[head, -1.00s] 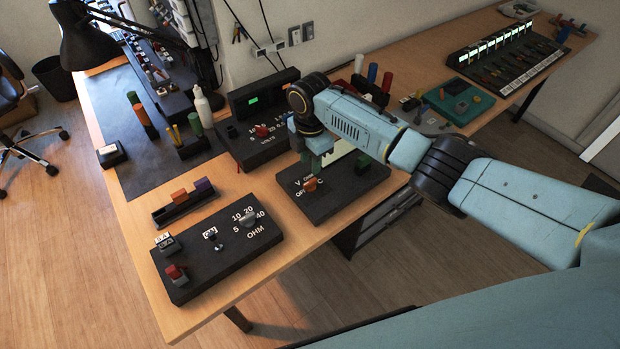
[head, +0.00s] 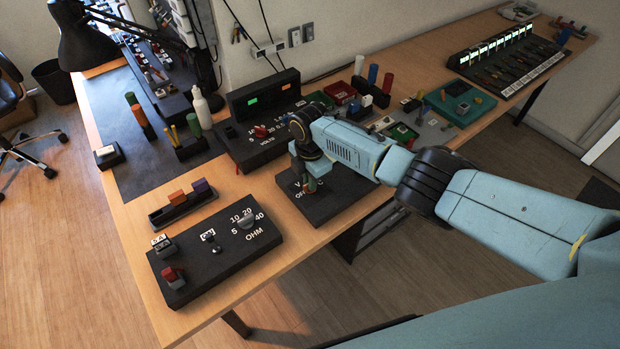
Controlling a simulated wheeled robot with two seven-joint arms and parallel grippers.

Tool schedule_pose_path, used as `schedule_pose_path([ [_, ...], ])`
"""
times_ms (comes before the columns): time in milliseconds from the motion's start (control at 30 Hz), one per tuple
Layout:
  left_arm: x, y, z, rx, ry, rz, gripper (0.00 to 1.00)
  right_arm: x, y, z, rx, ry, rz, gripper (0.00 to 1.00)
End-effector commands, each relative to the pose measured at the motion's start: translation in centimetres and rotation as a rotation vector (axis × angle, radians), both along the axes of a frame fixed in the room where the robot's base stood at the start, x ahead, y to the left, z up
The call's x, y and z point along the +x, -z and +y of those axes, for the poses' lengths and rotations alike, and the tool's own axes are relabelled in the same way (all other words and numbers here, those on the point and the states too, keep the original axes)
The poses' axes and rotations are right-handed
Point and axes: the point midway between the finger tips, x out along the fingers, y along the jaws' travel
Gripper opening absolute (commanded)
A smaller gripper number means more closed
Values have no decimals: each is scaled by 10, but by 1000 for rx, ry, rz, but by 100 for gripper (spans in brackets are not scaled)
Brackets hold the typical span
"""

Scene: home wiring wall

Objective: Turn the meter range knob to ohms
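The meter (head: 345,203) is a flat black box near the table's front edge, with white letters around a small orange-red knob (head: 311,186). My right gripper (head: 308,182) reaches down from above and is at the knob, covering most of it. Only a bit of orange shows beside the fingers. I cannot tell whether the fingers are closed on the knob or which mark it points to. The meter's upper part is hidden behind my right wrist. My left gripper is not in view.
A black box marked OHM (head: 215,255) with a grey knob stands at the front left. A black VOLTS unit (head: 262,150) with a lit display stands just behind the meter. A narrow tray of coloured blocks (head: 183,205) lies to the left. Bare wood separates these.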

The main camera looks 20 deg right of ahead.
Motion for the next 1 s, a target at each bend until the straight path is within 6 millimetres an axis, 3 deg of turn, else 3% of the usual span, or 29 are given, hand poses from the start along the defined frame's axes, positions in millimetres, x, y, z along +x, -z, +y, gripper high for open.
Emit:
schedule_pose_path([
  [533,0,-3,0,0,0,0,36,0,-1,0,1,74,0,0],
  [1000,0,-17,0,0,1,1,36,0,-1,0,0,462,1,0],
])
